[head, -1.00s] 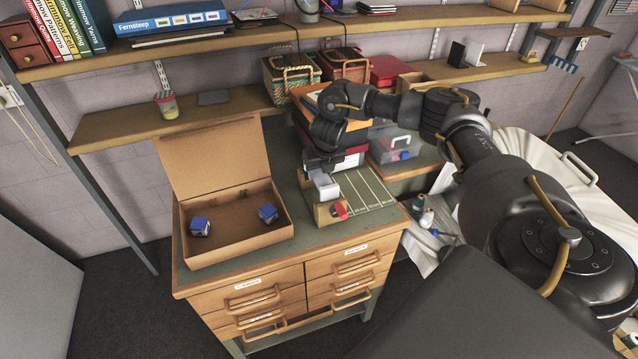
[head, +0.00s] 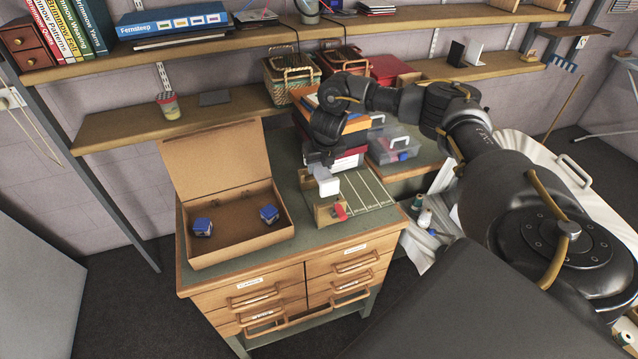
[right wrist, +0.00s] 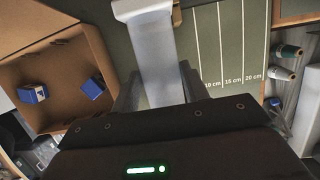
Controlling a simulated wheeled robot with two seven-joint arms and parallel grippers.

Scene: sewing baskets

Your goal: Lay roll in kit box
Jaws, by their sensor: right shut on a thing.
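The kit box (head: 235,245) is an open brown cardboard box with its lid raised, on the left of the green cabinet top. Two blue blocks with white labels, a left one (head: 202,227) and a right one (head: 269,214), lie inside it. My right gripper (head: 324,170) points down right of the box, shut on a pale white piece (head: 329,187), which I take as the roll. In the right wrist view the piece (right wrist: 148,45) runs up from between my fingers. It is just above a small wooden holder (head: 326,214) with a red part; I cannot tell whether they touch.
A green mat (head: 368,192) with white length lines lies right of the holder. Red and clear boxes (head: 398,147) stand behind. Thread spools (head: 424,218) are at the right. The cabinet top between box and holder is clear.

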